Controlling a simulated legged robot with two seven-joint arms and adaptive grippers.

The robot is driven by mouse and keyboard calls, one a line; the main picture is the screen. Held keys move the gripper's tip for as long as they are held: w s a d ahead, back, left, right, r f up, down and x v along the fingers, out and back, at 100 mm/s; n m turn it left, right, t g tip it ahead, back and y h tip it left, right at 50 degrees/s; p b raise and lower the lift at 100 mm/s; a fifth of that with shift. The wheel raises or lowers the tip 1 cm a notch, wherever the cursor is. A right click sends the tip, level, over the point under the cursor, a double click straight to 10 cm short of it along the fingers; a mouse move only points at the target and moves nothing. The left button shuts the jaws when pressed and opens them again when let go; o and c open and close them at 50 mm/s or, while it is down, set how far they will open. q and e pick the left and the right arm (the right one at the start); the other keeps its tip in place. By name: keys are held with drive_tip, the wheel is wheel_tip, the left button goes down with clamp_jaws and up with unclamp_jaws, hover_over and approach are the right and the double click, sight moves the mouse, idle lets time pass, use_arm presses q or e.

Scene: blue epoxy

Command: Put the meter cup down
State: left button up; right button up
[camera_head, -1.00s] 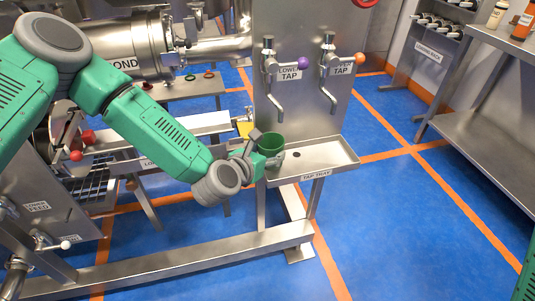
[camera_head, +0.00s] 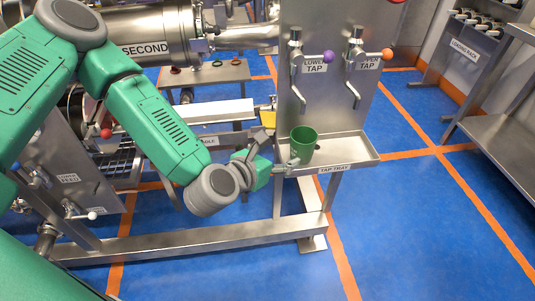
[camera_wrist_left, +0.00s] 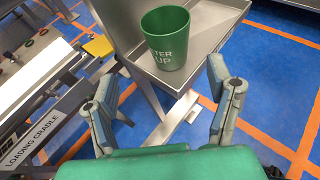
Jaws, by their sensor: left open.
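The green meter cup (camera_head: 303,144) stands upright at the left end of the steel tap tray (camera_head: 358,152) in the head view. In the left wrist view, the cup (camera_wrist_left: 166,38) shows part of its lettering, and it rests on the tray (camera_wrist_left: 222,14). My left gripper (camera_head: 280,153) is at the tray's left end, just left of the cup. In the left wrist view, my left gripper (camera_wrist_left: 165,85) has its fingers spread wide with nothing between them, and the cup is beyond the fingertips. My right gripper is not in view.
The lower tap (camera_head: 298,70) and upper tap (camera_head: 352,70) hang from the panel behind the tray. A loading cradle (camera_wrist_left: 30,85) lies to the left. Blue floor with orange lines is open to the right, before a steel bench (camera_head: 500,130).

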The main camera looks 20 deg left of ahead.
use_arm(q)
drive_tip(key=s+d+f+m+g+h, duration=0.1)
drive_tip(key=s+d+f+m+g, duration=0.1)
drive_tip(key=s+f+m+g, duration=0.5)
drive_tip(key=s+d+f+m+g, duration=0.1)
drive_tip(key=s+f+m, duration=0.4)
drive_tip(key=s+m, duration=0.6)
drive_tip(key=s+a+f+m+g+y, duration=0.3)
drive_tip(key=s+a+m, duration=0.6)
drive_tip(key=m, duration=0.7)
drive_tip(key=shift+s+a+f+m+g+y, duration=0.3)
drive_tip(key=shift+a+f+g, duration=0.7)
drive_tip(key=shift+a, duration=0.5)
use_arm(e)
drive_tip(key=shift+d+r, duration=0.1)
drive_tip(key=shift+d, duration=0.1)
